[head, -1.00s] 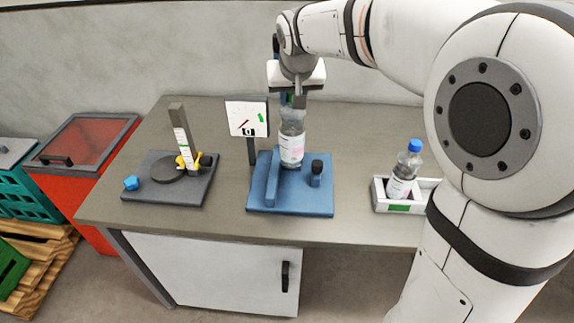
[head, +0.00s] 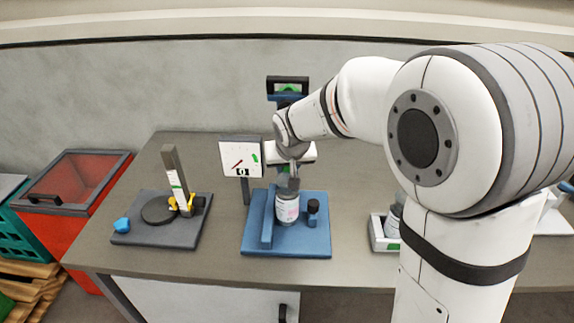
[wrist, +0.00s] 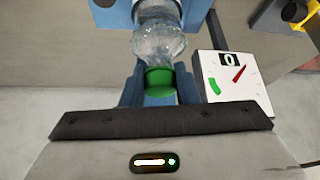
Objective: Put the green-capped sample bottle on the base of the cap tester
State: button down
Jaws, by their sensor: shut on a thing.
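The green-capped bottle is clear with a white label (head: 287,208). My gripper (head: 292,181) is shut on it at the top, and the head view hides its cap. In the wrist view the green cap (wrist: 160,80) sits between my two fingers (wrist: 159,88). The cap tester appears to be the blue station with a flat base (head: 290,243) and a white dial panel (head: 240,157). The bottle is upright over the middle of this base, between a blue upright bar (head: 267,220) and a black knob (head: 313,207). I cannot tell for sure whether its bottom touches the base.
Left on the table is a dark grey stand (head: 170,232) with a post and yellow clamp. At the right a white tray (head: 384,245) holds another bottle (head: 394,221), partly behind my arm. A red bin (head: 80,185) stands left of the table.

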jog(key=c, duration=1.1)
grip_release()
jog(key=shift+s, duration=0.1)
jog(key=b+v, duration=0.1)
jog(key=v, duration=1.1)
jog(key=s+d+f+g, duration=0.1)
jog(key=s+d+f, duration=0.2)
jog(key=s+d, duration=0.2)
jog(key=s+d+f+m+g, duration=0.1)
jog(key=s+d+f, duration=0.1)
jog(key=s+d, duration=0.3)
jog(key=s+d+f+g+h, duration=0.1)
jog(key=s+d+f, duration=0.2)
jog(key=s, duration=0.7)
jog(key=shift+s+d+f+m, duration=0.1)
jog(key=shift+d+f+m, duration=0.1)
jog(key=shift+d, duration=0.4)
jog(key=shift+s+d+f+m, duration=0.1)
jog(key=shift+d+m, duration=0.1)
jog(key=shift+d, duration=0.4)
